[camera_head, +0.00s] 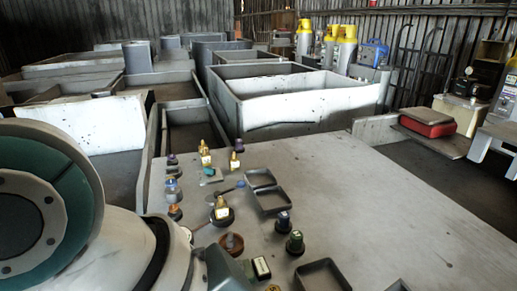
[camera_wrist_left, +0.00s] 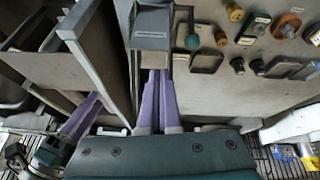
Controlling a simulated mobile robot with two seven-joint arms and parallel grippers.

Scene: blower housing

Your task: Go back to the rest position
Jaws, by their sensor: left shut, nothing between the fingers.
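My left arm (camera_head: 110,235) comes in from the left of the head view and fills its lower left corner. In the left wrist view, two lavender fingers (camera_wrist_left: 158,85) lie close together above a teal housing; my left gripper is shut and empty. A grey block (camera_wrist_left: 151,35) shows just beyond the fingertips; I cannot tell whether it touches them. The fingers cannot be made out in the head view.
A grey table (camera_head: 370,215) carries several small knobs and bottles, a double tray (camera_head: 268,195) and a front tray (camera_head: 322,275). Its right half is clear. Large open bins (camera_head: 300,105) stand behind and left. A red case (camera_head: 427,123) sits at the right.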

